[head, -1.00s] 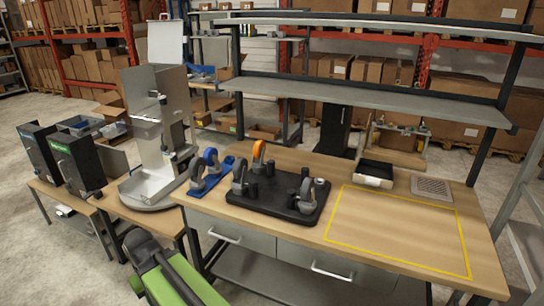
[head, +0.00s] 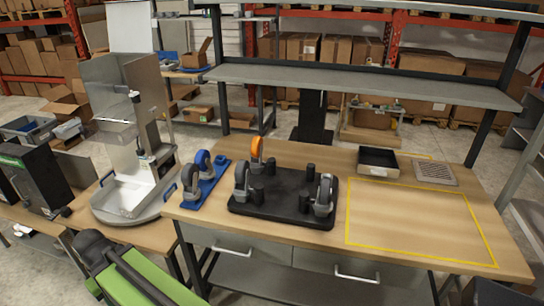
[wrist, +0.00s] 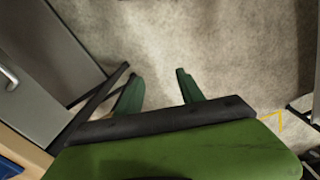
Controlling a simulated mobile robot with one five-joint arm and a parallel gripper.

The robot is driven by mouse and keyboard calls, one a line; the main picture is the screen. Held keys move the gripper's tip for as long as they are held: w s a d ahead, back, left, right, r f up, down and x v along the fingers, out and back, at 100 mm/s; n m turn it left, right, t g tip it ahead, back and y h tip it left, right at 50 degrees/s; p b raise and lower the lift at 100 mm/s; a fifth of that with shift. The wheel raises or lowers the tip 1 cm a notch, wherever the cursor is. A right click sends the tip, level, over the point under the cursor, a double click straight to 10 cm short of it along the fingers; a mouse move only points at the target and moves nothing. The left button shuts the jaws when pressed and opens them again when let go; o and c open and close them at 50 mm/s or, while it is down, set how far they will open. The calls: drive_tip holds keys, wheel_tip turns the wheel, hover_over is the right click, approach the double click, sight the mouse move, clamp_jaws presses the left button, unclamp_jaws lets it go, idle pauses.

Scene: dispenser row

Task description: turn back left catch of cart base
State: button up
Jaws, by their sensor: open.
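The cart base (head: 283,218) is a black plate lying on the wooden workbench. An orange-wheeled caster (head: 257,148) stands at its back left, and grey-wheeled casters stand at its front left (head: 241,180) and front right (head: 324,195). The back right corner has a short black post (head: 311,168) and no caster. Another black post (head: 271,167) stands beside the orange caster; how its catch is turned is too small to tell. In the wrist view my gripper (wrist: 158,88) has its green fingers apart and empty above the floor, away from the cart base.
A blue tray (head: 210,190) with two casters lies left of the cart base. A black open box (head: 378,162) and a grated plate (head: 434,173) sit at the back right. The yellow-outlined area (head: 415,222) is clear. A shelf (head: 365,85) spans above the bench.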

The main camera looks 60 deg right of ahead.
drive_tip(key=shift+o, duration=0.5)
wheel_tip(320, 180, up, 15)
drive_tip(key=w+p, duration=0.1)
drive_tip(key=p, duration=1.3)
drive_tip(key=shift+w+d+r+p, duration=0.15)
drive_tip(key=shift+d+r+p, duration=0.05)
drive_tip(key=shift+p, duration=0.2)
drive_tip(key=w+d+r+p, duration=0.2)
drive_tip(key=d+r+p, duration=0.2)
drive_tip(key=r+p, duration=0.2)
drive_tip(key=w+d+r+p, duration=0.3)
drive_tip(key=d+r+p, duration=0.1)
drive_tip(key=r+p, duration=0.25)
drive_tip(key=w+d+n+t+y, duration=0.1)
drive_tip(key=d, duration=1.5)
drive_tip(key=r+n+t, duration=0.2)
drive_tip(key=n+t, duration=0.1)
hover_over(272, 159)
drive_tip(key=s+d, duration=0.2)
drive_tip(key=s, duration=0.5)
drive_tip(key=b+x, duration=0.8)
drive_tip(key=x, duration=0.1)
drive_tip(key=b+x, duration=0.8)
drive_tip(key=x, duration=0.1)
drive_tip(key=shift+w+a, duration=0.2)
drive_tip(key=shift+a, duration=0.05)
drive_tip(key=shift+r, duration=0.15)
